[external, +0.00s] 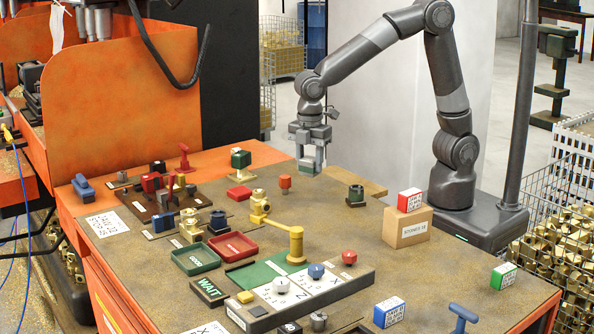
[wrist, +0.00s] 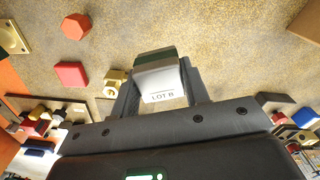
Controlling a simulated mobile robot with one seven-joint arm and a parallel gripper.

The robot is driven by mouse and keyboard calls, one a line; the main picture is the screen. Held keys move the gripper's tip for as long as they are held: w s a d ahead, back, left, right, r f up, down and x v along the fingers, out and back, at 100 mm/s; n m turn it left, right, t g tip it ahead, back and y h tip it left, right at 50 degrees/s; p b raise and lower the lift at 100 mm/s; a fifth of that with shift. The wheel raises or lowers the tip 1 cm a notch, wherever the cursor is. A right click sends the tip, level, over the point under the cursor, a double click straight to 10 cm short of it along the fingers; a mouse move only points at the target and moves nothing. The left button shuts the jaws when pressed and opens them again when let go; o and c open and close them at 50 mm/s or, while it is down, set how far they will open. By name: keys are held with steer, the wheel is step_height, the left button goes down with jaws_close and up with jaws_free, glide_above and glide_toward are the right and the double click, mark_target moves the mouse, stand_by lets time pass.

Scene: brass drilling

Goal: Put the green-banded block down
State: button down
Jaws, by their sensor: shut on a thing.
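My gripper (external: 311,147) is shut on the green-banded block (external: 311,161), which hangs under it above the back part of the table. The wrist view shows the block (wrist: 160,82) between the two fingers (wrist: 162,98), with a white face reading "LOT B" and a dark green band at its far end. Whether its underside touches the table cannot be told.
A red-and-white box (external: 410,201) sits on a cardboard box (external: 407,227) to the right. A red knob (external: 285,183), a dark green part (external: 356,194) and brass valves (external: 260,203) stand nearby. A green tray (external: 195,262) and red tray (external: 233,247) lie further forward.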

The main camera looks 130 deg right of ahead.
steer(key=a+n, duration=0.9)
steer(key=a, duration=2.8)
steer(key=a+f, duration=0.2)
steer(key=a, duration=0.1)
steer(key=a+f, duration=0.2)
steer(key=a, duration=0.2)
steer(key=s+a+f, duration=0.1)
steer(key=a+f, duration=0.1)
steer(key=a, duration=0.2)
steer(key=shift+s+f, duration=0.1)
steer(key=shift+f, duration=0.05)
steer(key=shift+a+f, duration=0.3)
steer(key=shift+a, duration=0.05)
steer(key=shift+f, duration=1.95)
steer(key=c, duration=0.8)
jaws_free()
steer(key=shift+f, duration=0.15)
